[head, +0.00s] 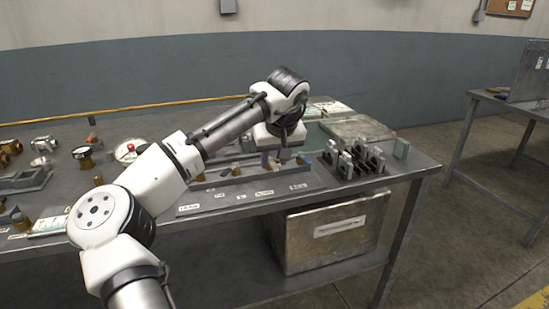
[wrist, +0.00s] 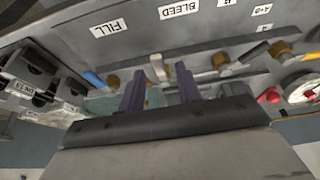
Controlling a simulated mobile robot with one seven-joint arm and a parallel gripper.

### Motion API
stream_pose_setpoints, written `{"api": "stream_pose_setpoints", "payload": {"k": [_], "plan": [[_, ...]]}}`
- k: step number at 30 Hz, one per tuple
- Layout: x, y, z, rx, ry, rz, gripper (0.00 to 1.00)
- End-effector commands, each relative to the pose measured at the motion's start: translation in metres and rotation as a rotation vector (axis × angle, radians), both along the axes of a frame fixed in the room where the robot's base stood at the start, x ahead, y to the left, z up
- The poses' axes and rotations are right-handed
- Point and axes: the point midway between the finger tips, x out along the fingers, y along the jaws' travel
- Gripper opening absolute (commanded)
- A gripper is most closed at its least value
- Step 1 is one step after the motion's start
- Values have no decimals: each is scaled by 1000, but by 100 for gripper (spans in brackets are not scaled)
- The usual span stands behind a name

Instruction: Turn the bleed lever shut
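In the wrist view, the BLEED label (wrist: 180,8) is on the grey panel at the top. Below it, a pale upright lever (wrist: 157,67) with some brass beside it shows between my fingertips; it looks like the bleed lever. My gripper (wrist: 160,84) is open, with one dark purple finger on each side of this lever. I cannot tell whether either finger touches it. In the head view, my gripper (head: 284,154) is low over the bench fittings, and the lever is too small and hidden to make out.
A blue-handled brass valve (wrist: 112,82) stands close on the left under the FILL label (wrist: 110,25). Another brass valve (wrist: 220,62) and a red knob (wrist: 269,96) beside a gauge (wrist: 300,88) are on the right. Dark upright blocks (head: 355,158) crowd the bench's right part.

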Motion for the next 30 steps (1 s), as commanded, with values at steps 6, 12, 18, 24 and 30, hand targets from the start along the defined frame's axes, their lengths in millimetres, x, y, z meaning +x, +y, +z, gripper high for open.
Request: {"api": "stream_pose_setpoints", "payload": {"k": [6,12,18,24,30], "plan": [[1,0,-1,0,0,0,34],[0,0,-1,0,0,0,17],[0,0,-1,0,0,0,0],[0,1,-1,-1,1,-10,0],[-1,4,0,-4,3,-72,0]]}}
